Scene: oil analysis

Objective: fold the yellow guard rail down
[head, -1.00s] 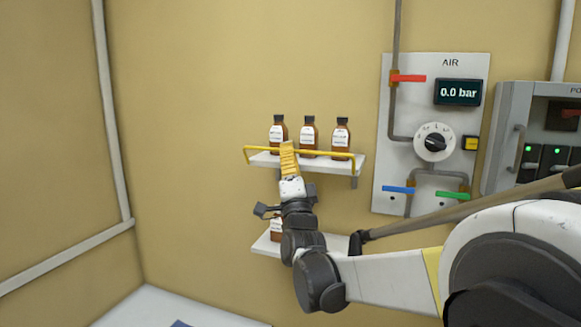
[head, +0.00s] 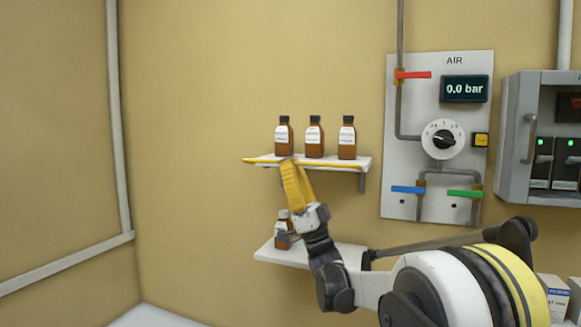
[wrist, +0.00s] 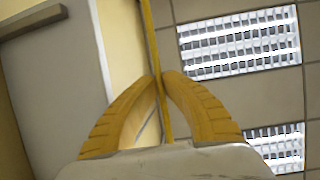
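The yellow guard rail (head: 330,167) lies low along the front edge of the upper white shelf (head: 362,160). Several brown bottles with black caps stand upright on this shelf, including the right one (head: 347,140), and the rail no longer crosses in front of them. My gripper (head: 288,164) comes from below, its yellow fingertips at the left part of the rail. In the wrist view the rail (wrist: 150,35) runs between the fingers, which meet on it at the tips (wrist: 158,77). The exact contact is small and partly hidden.
A lower shelf (head: 270,254) holds a brown bottle (head: 282,238) close behind my wrist. To the right are the AIR panel (head: 400,150) with coloured levers and a grey cabinet (head: 508,150). The wall left of the shelves is clear.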

